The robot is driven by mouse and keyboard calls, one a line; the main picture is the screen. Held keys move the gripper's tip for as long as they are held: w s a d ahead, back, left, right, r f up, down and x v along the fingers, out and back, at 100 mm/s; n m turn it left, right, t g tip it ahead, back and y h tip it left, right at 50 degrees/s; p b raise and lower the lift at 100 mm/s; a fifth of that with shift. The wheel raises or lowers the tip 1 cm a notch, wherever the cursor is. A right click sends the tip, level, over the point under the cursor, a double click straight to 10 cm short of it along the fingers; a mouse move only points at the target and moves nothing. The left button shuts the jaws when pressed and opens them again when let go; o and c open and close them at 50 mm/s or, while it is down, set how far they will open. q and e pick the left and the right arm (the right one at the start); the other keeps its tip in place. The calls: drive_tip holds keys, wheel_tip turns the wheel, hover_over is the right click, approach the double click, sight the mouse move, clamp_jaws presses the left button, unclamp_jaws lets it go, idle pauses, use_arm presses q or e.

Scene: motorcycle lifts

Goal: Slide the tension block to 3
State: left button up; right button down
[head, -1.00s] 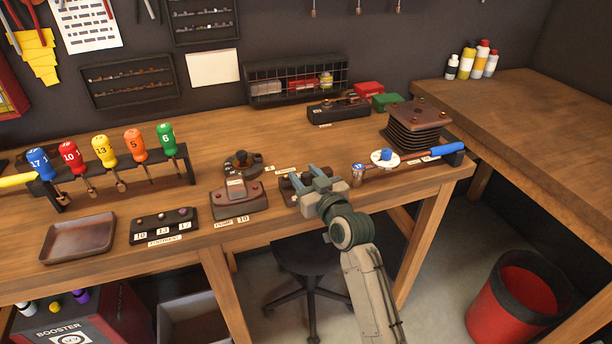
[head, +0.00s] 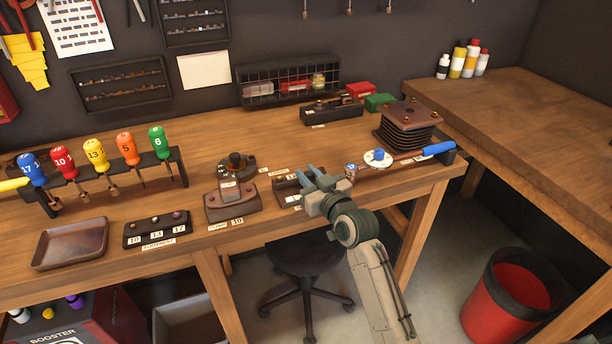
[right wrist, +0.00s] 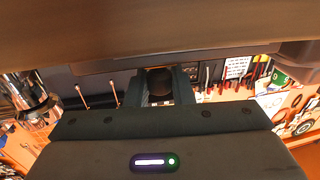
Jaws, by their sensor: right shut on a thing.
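My right gripper (head: 310,179) reaches over the low dark slider base (head: 284,196) at the front of the bench in the head view. Its blue-grey fingers are shut on a small dark piece, which I take to be the tension block. The gripper hides the block and the base's right part in the head view. In the right wrist view a dark rounded piece (right wrist: 160,80) sits between the two fingers. A pale label lies at the base's front left, too small to read, and the number 3 cannot be made out. My left gripper is not in view.
Left of the base stands a dark block labelled 10 (head: 232,207), with a round dial (head: 236,164) behind it. To the right lies a blue-handled tool (head: 438,149) beside a white disc (head: 378,158). A dark stacked block (head: 407,124) stands behind it.

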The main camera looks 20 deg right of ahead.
drive_tip(key=c, duration=1.3)
unclamp_jaws()
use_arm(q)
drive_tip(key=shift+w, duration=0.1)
use_arm(e)
drive_tip(key=shift+s, duration=0.1)
drive_tip(key=shift+s+f, duration=0.1)
drive_tip(key=shift+s, duration=0.25)
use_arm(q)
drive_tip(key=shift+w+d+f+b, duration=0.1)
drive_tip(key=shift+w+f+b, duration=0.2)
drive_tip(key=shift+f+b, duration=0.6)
use_arm(e)
drive_tip(key=s+d, duration=0.2)
drive_tip(key=s, duration=0.7)
drive_tip(key=shift+s, duration=0.4)
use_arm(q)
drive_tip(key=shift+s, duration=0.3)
